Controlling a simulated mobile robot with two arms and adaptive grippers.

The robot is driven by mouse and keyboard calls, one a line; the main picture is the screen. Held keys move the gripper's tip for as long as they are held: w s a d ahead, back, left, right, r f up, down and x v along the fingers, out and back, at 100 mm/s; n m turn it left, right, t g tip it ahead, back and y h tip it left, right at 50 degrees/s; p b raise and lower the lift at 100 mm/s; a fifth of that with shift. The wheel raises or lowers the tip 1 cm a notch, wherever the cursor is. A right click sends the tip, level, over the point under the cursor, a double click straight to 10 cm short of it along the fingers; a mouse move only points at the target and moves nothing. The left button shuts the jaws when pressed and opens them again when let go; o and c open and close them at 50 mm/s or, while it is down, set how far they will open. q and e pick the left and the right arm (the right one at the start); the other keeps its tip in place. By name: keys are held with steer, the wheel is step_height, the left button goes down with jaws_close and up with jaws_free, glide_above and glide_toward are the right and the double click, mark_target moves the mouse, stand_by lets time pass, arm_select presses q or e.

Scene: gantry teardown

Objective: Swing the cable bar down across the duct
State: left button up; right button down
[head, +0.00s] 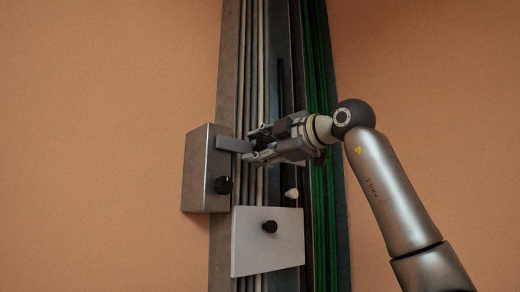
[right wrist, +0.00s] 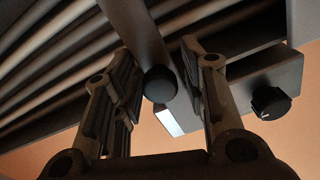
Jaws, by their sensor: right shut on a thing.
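The cable bar (head: 233,144) is a grey flat bar. In the head view it lies roughly level across the left part of the duct (head: 228,85), its left end at the grey metal box. Its right part is hidden by my right gripper (head: 262,145). In the right wrist view the bar (right wrist: 135,28) runs down from the top to a dark round knob (right wrist: 160,84). My right gripper's fingers (right wrist: 165,88) stand on both sides of this knob, shut on it. My left gripper is not in view.
The grey metal box (head: 200,165) with a black knob (head: 222,185) stands at the duct's left edge. A pale plate (head: 250,250) with a black knob (head: 269,227) covers the lower duct. Grey cables and green cables (head: 318,100) run along the duct. The orange wall is bare on both sides.

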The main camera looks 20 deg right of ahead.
steer(key=c, duration=1.2)
jaws_free()
steer(key=shift+s, duration=0.1)
steer(key=v, duration=1.2)
